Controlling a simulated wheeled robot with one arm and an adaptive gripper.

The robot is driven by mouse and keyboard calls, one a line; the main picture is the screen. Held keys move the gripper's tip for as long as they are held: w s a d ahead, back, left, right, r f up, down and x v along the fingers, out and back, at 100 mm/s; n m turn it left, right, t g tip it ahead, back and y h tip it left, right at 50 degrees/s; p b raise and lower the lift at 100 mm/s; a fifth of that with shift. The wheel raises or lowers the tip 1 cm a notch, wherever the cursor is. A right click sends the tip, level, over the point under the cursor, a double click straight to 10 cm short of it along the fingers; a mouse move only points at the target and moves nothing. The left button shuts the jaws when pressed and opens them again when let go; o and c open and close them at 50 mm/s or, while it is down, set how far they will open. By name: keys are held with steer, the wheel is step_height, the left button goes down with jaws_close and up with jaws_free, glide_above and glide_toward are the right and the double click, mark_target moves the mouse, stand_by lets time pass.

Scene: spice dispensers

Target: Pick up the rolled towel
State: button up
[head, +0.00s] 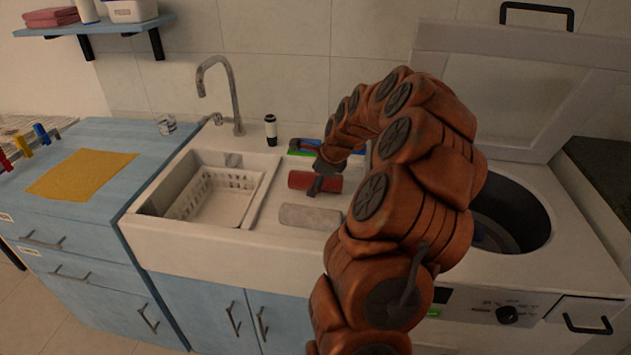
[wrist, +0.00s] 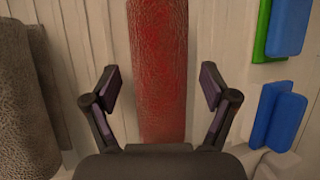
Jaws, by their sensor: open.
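A red rolled towel (head: 300,180) lies on the ribbed drainboard right of the sink basin. In the wrist view the red rolled towel (wrist: 158,70) runs upright through the middle of the picture. My gripper (wrist: 160,88) is open, with one finger on each side of the red roll and a gap to it on both sides. In the head view my gripper (head: 322,184) is over the red roll's middle. A grey rolled towel (head: 311,216) lies in front of the red one and shows at the left of the wrist view (wrist: 28,95).
Blue and green blocks (wrist: 285,30) lie right of the red roll in the wrist view. A white basket (head: 213,195) sits in the basin. A dark-topped bottle (head: 270,130) stands behind the drainboard. An open-lidded machine (head: 470,270) is at the right.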

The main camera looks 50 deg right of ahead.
steer(key=c, duration=1.4)
